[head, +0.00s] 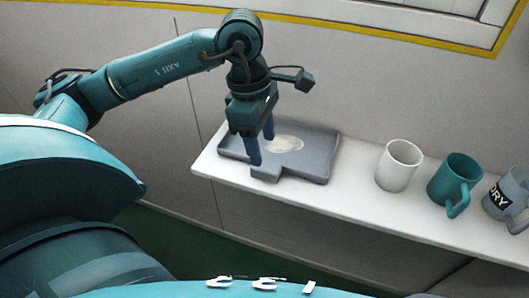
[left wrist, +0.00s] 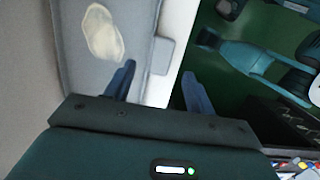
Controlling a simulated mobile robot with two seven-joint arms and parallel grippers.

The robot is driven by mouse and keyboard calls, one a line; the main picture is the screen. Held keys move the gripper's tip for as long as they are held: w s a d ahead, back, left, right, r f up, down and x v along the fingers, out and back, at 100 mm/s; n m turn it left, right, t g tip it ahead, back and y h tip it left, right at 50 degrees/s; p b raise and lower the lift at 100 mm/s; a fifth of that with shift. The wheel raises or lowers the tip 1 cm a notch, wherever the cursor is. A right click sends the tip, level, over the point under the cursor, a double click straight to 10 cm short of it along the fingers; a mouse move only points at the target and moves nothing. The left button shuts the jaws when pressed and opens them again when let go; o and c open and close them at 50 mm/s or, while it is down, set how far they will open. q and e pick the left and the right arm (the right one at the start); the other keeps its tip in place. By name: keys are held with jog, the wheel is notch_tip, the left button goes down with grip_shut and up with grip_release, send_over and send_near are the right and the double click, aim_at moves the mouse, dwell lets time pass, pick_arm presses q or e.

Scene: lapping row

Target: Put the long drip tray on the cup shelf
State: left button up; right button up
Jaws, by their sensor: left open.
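The long drip tray (head: 313,165) is grey and shallow, with a pale stain on its floor and a tab on its front edge. It rests flat on the left end of the white cup shelf (head: 345,197). My left gripper (head: 261,148) is open and points down at the tray's front edge, near the tab. In the left wrist view the open fingers (left wrist: 158,85) are spread, with the tray (left wrist: 80,75) and its tab to the upper left. I cannot tell whether a finger touches the tray. My right gripper is not in view.
On the shelf to the right stand a white mug (head: 398,166), a teal mug (head: 455,182) and a grey mug with dark lettering (head: 507,197). A short stretch of shelf between tray and white mug is bare. A wall rises behind the shelf.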

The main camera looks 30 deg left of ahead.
pick_arm(q)
notch_tip(320, 180, up, 7)
jog(key=a, duration=0.1)
jog(key=shift+s, duration=0.15)
dwell(0.5)
